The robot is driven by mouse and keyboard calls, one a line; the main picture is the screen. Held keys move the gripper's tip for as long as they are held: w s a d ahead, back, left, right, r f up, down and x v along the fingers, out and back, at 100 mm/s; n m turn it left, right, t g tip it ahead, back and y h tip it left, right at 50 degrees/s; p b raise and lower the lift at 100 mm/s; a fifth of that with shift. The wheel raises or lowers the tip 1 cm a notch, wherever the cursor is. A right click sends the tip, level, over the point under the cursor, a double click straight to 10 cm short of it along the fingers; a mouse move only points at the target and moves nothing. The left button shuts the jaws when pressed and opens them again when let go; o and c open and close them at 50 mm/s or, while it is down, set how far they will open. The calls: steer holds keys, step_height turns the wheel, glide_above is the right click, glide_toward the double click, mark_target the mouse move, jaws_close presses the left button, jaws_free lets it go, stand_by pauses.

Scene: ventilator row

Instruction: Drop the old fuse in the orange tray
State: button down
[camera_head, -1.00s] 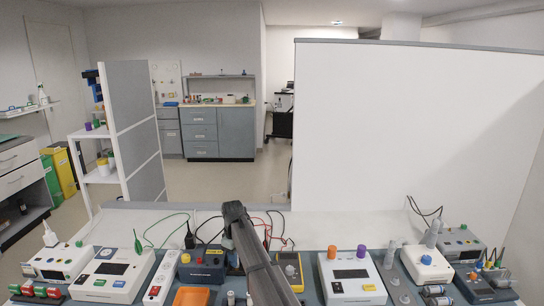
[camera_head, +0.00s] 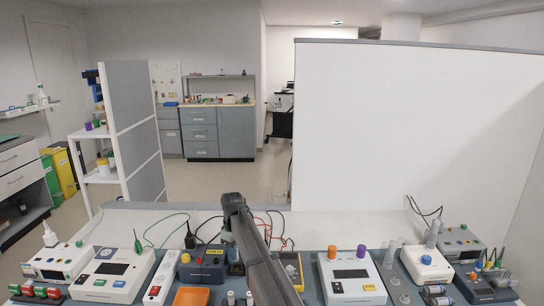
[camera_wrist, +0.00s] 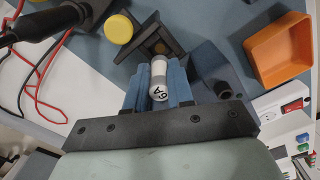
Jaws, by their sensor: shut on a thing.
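My gripper (camera_wrist: 156,90) is shut on a small fuse (camera_wrist: 158,72) with a grey-white body and an end marked "6A", held between its blue fingers in the wrist view. The fuse's far end lies over a dark square holder (camera_wrist: 150,42); I cannot tell whether they touch. The orange tray (camera_wrist: 262,66) is to the right of the gripper in the wrist view, and its inside looks empty there. In the head view the orange tray (camera_head: 192,297) is at the bottom edge, left of my arm. The arm hides most of the gripper and the held fuse there.
A yellow round knob (camera_wrist: 118,28) and red and black leads (camera_wrist: 45,60) are left of the fuse. A blue block (camera_wrist: 212,62) stands between gripper and tray. A white power strip (camera_head: 160,280) and several devices line the bench; its back strip is mostly clear.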

steer(key=shift+r, duration=0.25)
steer(key=shift+w+d+r, duration=0.15)
steer(key=shift+d+r, duration=0.05)
steer(key=shift+r, duration=0.1)
steer(key=s+d+r+m, duration=0.1)
steer(key=d+r+m, duration=0.45)
steer(key=d, duration=0.85)
steer(key=s+d+f+m, duration=0.4)
steer(key=s+d+m, duration=0.3)
steer(key=s+d, duration=0.85)
steer(key=w+a+f+n, duration=0.15)
steer(key=a+n, duration=1.15)
steer(key=a, duration=2.8)
steer(key=shift+m, duration=0.25)
steer(key=shift+a+f, duration=0.2)
steer(key=shift+f, duration=2.65)
